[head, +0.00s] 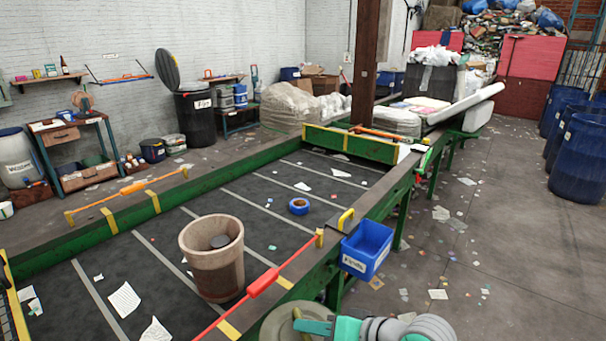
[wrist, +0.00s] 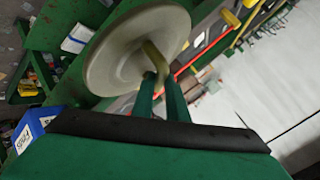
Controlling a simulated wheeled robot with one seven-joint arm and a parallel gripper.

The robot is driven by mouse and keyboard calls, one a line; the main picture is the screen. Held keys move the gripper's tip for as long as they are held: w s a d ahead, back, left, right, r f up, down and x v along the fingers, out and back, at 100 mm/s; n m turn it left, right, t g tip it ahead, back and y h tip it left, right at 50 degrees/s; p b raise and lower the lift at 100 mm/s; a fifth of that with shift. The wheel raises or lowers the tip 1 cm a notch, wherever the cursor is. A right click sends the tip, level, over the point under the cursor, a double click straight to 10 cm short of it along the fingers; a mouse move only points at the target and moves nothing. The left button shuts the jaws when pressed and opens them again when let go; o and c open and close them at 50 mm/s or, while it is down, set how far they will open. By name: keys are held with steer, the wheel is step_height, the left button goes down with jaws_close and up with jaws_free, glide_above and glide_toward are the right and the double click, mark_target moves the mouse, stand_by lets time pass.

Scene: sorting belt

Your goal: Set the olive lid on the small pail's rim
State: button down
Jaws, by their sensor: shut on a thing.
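The olive lid (head: 277,322) is a round disc at the bottom edge of the head view, partly cut off. My gripper (head: 305,326) is shut on its handle. In the wrist view the lid (wrist: 115,58) hangs tilted beyond my gripper (wrist: 163,80), whose two green fingers close on the upright handle. The pail (head: 212,270) is a brownish, open-topped tub standing upright on the dark belt. The lid is well apart from the pail, nearer to me and to the right.
A red bar (head: 263,283) runs along the belt edge by the pail. Blue drums (head: 577,160) stand at right.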

steer(key=w+d+f+m+t+h, duration=0.2)
steer(key=w+d+f+m+h, duration=0.15)
steer(key=f, duration=0.85)
steer(key=w+d+f+m+t+h, duration=0.2)
steer(key=f+m+h, duration=0.15)
steer(key=f, duration=0.85)
steer(key=s+a+f+m+h, duration=0.1)
steer(key=s+a+f+m, duration=0.1)
steer(key=f, duration=0.6)
steer(key=s+a+f+m+t+h, duration=0.1)
steer(key=s+a+f+m, duration=0.1)
steer(key=s+a+f, duration=0.3)
step_height(320, 180, down, 3)
steer(key=shift+s+a+f+h, duration=0.15)
steer(key=shift+s+h, duration=0.05)
steer(key=shift+h, duration=0.1)
